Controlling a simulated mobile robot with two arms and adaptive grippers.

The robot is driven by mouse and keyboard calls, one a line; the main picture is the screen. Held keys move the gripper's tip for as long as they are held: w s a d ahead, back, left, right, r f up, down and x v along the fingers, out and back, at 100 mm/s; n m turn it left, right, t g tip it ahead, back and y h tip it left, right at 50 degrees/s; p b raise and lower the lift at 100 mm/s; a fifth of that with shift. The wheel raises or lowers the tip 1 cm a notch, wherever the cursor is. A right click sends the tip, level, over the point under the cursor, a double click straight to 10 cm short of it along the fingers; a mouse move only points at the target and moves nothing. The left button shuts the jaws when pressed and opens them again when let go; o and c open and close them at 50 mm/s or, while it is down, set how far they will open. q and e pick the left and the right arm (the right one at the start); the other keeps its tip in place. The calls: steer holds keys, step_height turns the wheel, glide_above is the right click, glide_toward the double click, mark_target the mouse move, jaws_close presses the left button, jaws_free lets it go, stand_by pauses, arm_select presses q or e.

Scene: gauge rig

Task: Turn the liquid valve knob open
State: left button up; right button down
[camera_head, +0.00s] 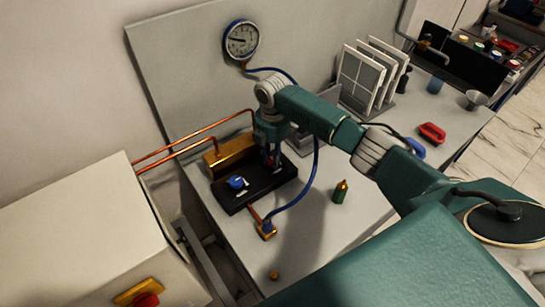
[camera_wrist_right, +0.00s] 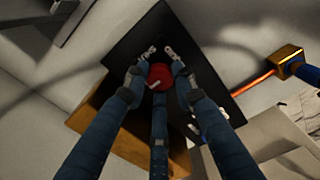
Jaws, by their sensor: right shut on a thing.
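A black valve block (camera_head: 248,197) lies on the grey bench against a brass block (camera_head: 230,155). A blue knob (camera_head: 236,183) with a white mark beside it stands on its left part. My right gripper (camera_head: 272,160) is over the right part of the black block, pointing down. In the wrist view its fingers (camera_wrist_right: 161,58) are closed around a red knob (camera_wrist_right: 160,77), with a pale pointer showing on it. In the head view the red knob is mostly hidden by the fingers. Which knob is the liquid valve cannot be told. My left gripper is not in view.
Copper pipes (camera_head: 190,140) run left from the brass block. A blue hose (camera_head: 313,178) loops from a brass fitting (camera_head: 266,231) to the round gauge (camera_head: 241,40). A small green bottle (camera_head: 340,191) stands right of the block. White framed panels (camera_head: 360,80) stand behind my arm.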

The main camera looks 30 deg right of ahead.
mark_target(272, 159)
steer(key=shift+w+r+n, duration=0.1)
steer(key=shift+n, duration=0.3)
steer(key=c, duration=1.4)
jaws_free()
step_height(272, 159, up, 12)
